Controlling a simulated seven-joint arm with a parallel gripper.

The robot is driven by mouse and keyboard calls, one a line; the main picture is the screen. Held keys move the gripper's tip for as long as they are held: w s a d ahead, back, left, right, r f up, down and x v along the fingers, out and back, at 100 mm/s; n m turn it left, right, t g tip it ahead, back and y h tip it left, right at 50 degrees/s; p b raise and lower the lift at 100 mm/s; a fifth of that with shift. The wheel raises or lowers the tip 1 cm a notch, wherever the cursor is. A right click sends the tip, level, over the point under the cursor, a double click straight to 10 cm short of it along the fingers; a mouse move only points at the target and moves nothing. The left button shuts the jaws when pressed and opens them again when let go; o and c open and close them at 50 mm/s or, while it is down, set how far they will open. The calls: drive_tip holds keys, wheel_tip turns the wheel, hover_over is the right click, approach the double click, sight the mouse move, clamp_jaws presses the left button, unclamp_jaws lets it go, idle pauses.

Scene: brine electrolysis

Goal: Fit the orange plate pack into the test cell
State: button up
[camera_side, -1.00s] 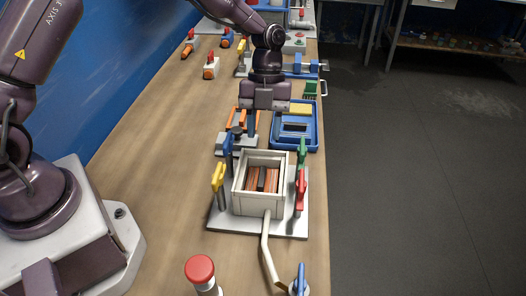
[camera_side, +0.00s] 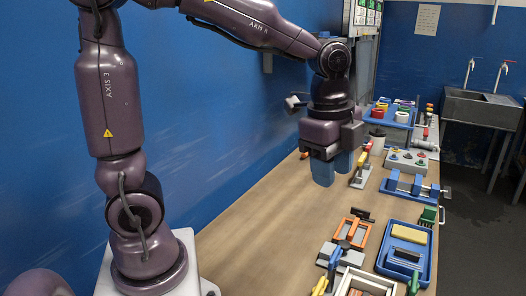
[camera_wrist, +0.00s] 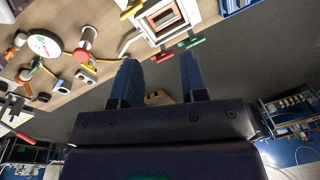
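The test cell (camera_side: 376,276) is a cream open-topped box at the bottom edge of the side view, partly cut off. It also shows at the top of the wrist view (camera_wrist: 187,13), with orange-brown plates (camera_wrist: 165,17) inside. These look like the orange plate pack, but how deep they sit is unclear. Yellow (camera_side: 320,286), blue (camera_side: 334,262) and green (camera_side: 414,281) clamp handles stand around the cell. My gripper (camera_side: 336,172) is raised well beyond the cell, over the bench. Its blue fingers are apart in the wrist view (camera_wrist: 160,75), with nothing held between them.
An orange-framed holder (camera_side: 367,236) and a blue tray (camera_side: 426,262) with a yellow block (camera_side: 409,233) lie beyond the cell. A blue clamp fixture (camera_side: 410,190) and a button box (camera_side: 407,161) stand farther back. Bare bench lies left of them.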

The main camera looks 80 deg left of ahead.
drive_tip(key=s+a+r+n+t, duration=0.2)
drive_tip(key=s+r+n+t, duration=0.1)
drive_tip(key=s+n, duration=0.8)
drive_tip(key=shift+n+t, duration=0.6)
drive_tip(key=shift+n, duration=0.3)
